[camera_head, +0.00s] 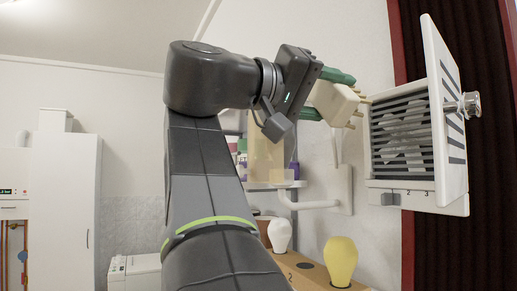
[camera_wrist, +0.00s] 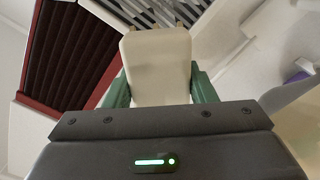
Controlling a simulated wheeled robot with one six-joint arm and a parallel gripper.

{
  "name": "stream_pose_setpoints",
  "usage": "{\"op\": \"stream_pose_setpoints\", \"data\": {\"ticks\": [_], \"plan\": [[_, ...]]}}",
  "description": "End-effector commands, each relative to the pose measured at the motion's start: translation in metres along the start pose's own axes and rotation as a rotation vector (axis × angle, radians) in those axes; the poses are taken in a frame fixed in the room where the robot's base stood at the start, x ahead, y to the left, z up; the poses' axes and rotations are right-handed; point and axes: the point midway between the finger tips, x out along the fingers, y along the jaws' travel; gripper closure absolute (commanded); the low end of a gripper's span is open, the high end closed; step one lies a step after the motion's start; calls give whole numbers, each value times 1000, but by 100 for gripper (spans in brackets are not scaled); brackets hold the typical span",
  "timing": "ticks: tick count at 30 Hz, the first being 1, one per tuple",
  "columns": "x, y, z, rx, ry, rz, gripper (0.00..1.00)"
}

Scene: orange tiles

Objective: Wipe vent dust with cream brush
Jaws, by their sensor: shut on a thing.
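My gripper (camera_head: 325,95) has green fingers shut on the cream brush (camera_head: 334,103). The brush's short tan bristle tufts point right, toward the vent, their tips close to the slats; I cannot tell whether they touch. In the wrist view the brush (camera_wrist: 157,66) sits between the green fingers, with the vent slats (camera_wrist: 185,14) beyond it. The vent (camera_head: 377,148) is a white wall box with dark slats and pale grey dust patches (camera_head: 402,139) on them. Its slotted white cover (camera_head: 436,95) with a round metal knob (camera_head: 470,104) stands swung open on the right side.
A small slider (camera_head: 390,198) with number marks sits under the vent. Below is a wall shelf (camera_head: 275,184) with bottles. A yellow bulb-shaped object (camera_head: 341,258) and a white one (camera_head: 280,234) stand on a brown surface. A dark ribbed panel with red trim (camera_head: 408,240) lies right.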

Motion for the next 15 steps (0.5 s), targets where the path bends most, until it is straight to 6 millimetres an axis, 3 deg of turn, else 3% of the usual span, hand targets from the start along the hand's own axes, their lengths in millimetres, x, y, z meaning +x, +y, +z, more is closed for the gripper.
{"op": "stream_pose_setpoints", "data": {"ticks": [1,6,15], "plan": [[0,-14,16,-1,0,0,68],[0,-35,38,-1,0,0,68],[4,-44,47,0,-1,2,68]]}}
